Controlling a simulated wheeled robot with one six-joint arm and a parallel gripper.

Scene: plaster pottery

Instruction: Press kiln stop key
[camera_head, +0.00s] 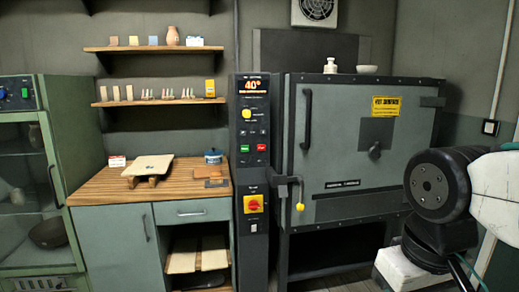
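The kiln (345,150) stands at the centre right with its grey door shut. Its dark control column (252,170) rises along the kiln's left side. The column's display (253,86) reads 40° in orange. Lower down, a green key (245,148) sits beside a red key (262,148); their labels are too small to read, and the red one looks like the stop key. Nothing touches either key. My arm shows at the right edge, well apart from the column. My gripper is not in view.
A red and yellow rotary switch (253,204) sits low on the column. A handle with a yellow tip (299,206) juts out beside it. A wooden-topped cabinet (150,190) stands to the left. The space before the column looks clear.

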